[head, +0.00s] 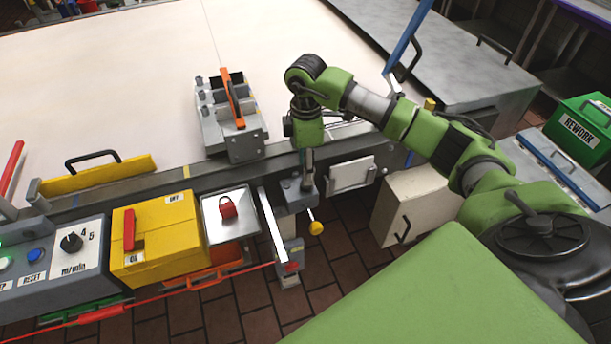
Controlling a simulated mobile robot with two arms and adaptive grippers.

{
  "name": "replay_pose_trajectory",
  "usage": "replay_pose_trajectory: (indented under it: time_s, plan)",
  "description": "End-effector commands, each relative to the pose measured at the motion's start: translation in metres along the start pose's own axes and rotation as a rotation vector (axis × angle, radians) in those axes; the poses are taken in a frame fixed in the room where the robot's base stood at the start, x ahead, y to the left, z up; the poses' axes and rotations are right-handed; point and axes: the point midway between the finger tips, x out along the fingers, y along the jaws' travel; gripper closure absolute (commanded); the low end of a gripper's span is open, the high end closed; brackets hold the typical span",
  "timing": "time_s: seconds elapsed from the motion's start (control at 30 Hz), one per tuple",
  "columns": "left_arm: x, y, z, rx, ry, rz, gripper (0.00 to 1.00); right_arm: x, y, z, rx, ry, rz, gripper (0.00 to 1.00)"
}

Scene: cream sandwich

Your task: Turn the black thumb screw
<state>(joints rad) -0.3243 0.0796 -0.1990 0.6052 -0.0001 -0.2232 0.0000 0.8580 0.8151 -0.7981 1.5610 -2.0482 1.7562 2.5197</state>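My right arm comes in from the right, and its gripper (308,184) points down at a grey metal block (292,197) on the near edge of the conveyor. The fingers are small and seen nearly edge-on, so I cannot tell whether they are open or shut. I cannot make out a black thumb screw for certain. One at the fingertips would be hidden by the gripper. A yellow ball knob (316,228) on a thin rod sticks out below the block. My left gripper is not in view.
A grey fixture with an orange lever (232,98) stands on the pale belt (120,75). A control panel with a black dial (71,242), a yellow lockout box (160,240) and a tray with a red padlock (228,208) line the near left. A green rework box (580,120) is right.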

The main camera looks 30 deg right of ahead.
Motion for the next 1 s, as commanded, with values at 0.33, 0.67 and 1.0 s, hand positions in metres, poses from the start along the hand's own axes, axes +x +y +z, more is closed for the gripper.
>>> replay_pose_trajectory:
  time_s: [0.33, 0.67, 1.0]
  plan:
    - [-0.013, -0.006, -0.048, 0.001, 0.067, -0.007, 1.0, 0.051, -0.001, -0.001, -0.001, 0.001, -0.002, 0.59]
    - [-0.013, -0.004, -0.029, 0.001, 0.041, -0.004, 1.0, 0.058, 0.0, -0.001, -0.003, 0.002, 0.0, 0.59]
    - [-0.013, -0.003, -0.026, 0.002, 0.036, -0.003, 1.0, 0.057, 0.0, -0.001, -0.003, 0.002, -0.001, 0.97]
